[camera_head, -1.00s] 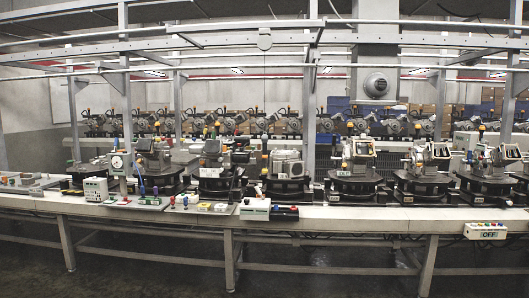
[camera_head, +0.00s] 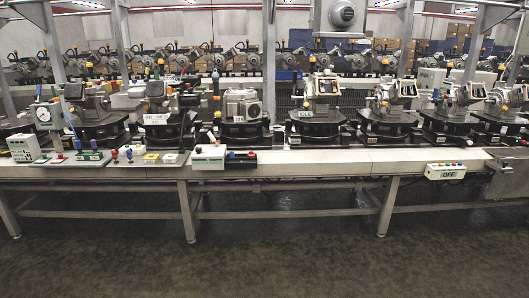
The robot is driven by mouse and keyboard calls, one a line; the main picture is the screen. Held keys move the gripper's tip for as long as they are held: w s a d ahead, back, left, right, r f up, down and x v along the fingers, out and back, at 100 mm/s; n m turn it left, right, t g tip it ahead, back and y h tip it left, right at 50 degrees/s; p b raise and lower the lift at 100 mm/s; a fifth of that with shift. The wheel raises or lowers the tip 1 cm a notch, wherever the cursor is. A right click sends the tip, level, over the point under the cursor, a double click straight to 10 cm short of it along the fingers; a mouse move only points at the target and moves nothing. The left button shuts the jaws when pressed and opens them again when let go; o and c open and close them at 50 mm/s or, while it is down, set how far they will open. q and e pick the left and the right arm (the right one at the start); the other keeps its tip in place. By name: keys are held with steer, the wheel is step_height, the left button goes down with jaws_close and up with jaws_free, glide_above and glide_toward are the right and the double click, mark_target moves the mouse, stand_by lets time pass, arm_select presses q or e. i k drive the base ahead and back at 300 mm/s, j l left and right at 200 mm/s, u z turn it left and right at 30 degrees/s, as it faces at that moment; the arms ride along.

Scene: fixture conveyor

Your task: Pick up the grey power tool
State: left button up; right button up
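I cannot pick out a grey power tool for certain; several grey objects on the conveyor are too small to tell. A grey boxy metal unit (camera_head: 243,104) sits on a black round fixture (camera_head: 243,131) near the middle. To its right, a grey machine part with a dark-faced box (camera_head: 328,86) sits on another black fixture (camera_head: 316,131). More grey parts (camera_head: 387,93) stand on fixtures farther right. Neither of my grippers shows in the head view.
The long pale conveyor bench (camera_head: 345,162) crosses the view on grey legs. A white control box (camera_head: 208,156) and a gauge stand (camera_head: 44,117) are on its left part. An "OFF" box (camera_head: 445,171) hangs on its front edge. The dark floor (camera_head: 290,250) in front is clear.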

mark_target(215, 75)
steer(key=i+z, duration=0.15)
steer(key=i, duration=1.55)
